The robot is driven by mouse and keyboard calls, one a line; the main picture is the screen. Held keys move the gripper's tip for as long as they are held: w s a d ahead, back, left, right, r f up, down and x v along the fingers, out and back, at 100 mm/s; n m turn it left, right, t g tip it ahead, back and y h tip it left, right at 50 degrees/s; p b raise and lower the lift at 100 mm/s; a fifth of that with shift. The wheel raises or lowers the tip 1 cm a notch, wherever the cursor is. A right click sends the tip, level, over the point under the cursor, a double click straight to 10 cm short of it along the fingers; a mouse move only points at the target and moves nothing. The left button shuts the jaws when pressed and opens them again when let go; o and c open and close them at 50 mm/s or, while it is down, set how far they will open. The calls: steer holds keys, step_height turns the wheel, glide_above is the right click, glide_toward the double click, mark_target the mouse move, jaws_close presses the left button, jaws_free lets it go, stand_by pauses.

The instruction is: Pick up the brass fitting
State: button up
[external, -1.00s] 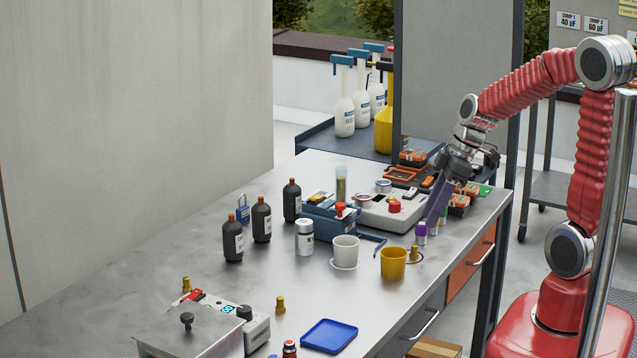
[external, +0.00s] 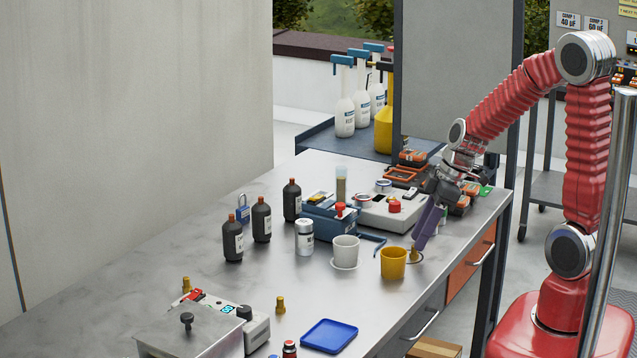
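A small brass fitting (external: 414,254) stands on the steel bench, just right of the yellow cup, with a ring-like base around its foot. My gripper (external: 421,246) points down with its purple fingers, and their tips are right beside or just behind this fitting. I cannot tell whether they touch it or whether the fingers are apart. Two similar brass pieces stand elsewhere: one brass fitting (external: 280,305) near the blue tray, and another brass fitting (external: 186,284) behind the grey device at the lower left.
A yellow cup (external: 393,264) stands close left of the fitting, with a white cup (external: 346,249) beyond it. A blue toolbox (external: 328,226), dark bottles (external: 261,219) and a white jar (external: 304,238) stand further left. A blue tray (external: 328,336) lies at the front edge.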

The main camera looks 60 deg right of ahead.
mark_target(414, 252)
steer(key=shift+x, duration=1.1)
steer(key=shift+c, duration=0.3)
jaws_close()
